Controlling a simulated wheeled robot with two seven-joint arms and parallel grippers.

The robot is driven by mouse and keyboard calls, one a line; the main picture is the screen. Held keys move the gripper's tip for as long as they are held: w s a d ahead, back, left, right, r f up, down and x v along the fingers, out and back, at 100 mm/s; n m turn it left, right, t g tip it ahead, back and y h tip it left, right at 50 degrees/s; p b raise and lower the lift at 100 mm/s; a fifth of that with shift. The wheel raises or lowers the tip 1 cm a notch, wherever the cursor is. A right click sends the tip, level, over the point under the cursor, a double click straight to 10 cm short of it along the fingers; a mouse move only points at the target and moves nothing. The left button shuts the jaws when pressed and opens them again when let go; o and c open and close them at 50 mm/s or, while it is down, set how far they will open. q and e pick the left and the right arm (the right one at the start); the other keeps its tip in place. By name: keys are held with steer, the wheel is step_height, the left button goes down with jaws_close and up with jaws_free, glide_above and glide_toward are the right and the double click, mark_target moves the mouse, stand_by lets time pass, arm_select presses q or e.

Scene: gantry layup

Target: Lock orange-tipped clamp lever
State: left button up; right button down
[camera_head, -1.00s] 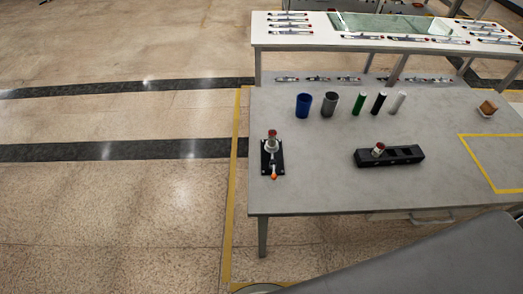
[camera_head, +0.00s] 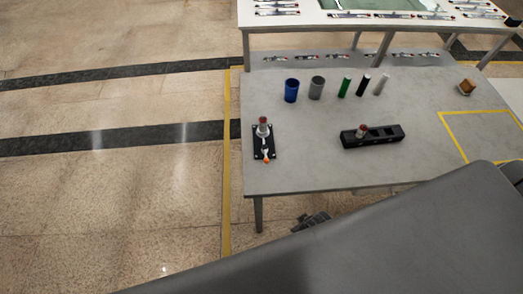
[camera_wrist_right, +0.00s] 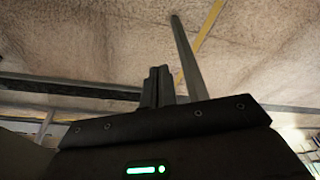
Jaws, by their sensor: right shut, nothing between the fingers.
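The toggle clamp (camera_head: 264,143) stands on a black base plate near the left end of the grey table. It has an upright post with a red top, and its lever's orange tip (camera_head: 266,160) points toward the table's front edge. My right gripper (camera_wrist_right: 158,86) is shut and empty in the wrist view, with floor and a table leg beyond it. In the head view, a dark part that looks like this gripper (camera_head: 311,222) shows below the table's front edge, apart from the clamp. My left gripper is not in view.
A black block (camera_head: 385,137) with a red-topped piece sits right of the clamp. A blue cup (camera_head: 291,90), a grey cup (camera_head: 316,88) and several coloured cylinders stand behind. A brown block (camera_head: 466,86) is at right. The tabletop around the clamp is clear.

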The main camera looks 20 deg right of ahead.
steer(key=w+a+r+n+t+p, duration=0.1)
steer(key=w+r+p, duration=0.1)
steer(key=r, duration=0.8)
steer(key=w+a+r+t+p, duration=0.1)
steer(key=w+a+r, duration=0.15)
steer(key=r, duration=0.65)
steer(key=w+r+n+t+p, duration=0.1)
steer(key=w+r+p, duration=0.15)
steer(key=r, duration=0.75)
steer(key=w+a+r+n+y, duration=0.2)
steer(key=w+a+n+y, duration=0.55)
steer(key=w+a, duration=0.65)
steer(key=w+d+n+g+h, duration=0.1)
steer(key=d+n+g+h, duration=0.3)
steer(key=d, duration=0.4)
steer(key=shift+f+g, duration=0.4)
steer(key=shift+g, duration=0.2)
steer(key=shift+h, duration=0.25)
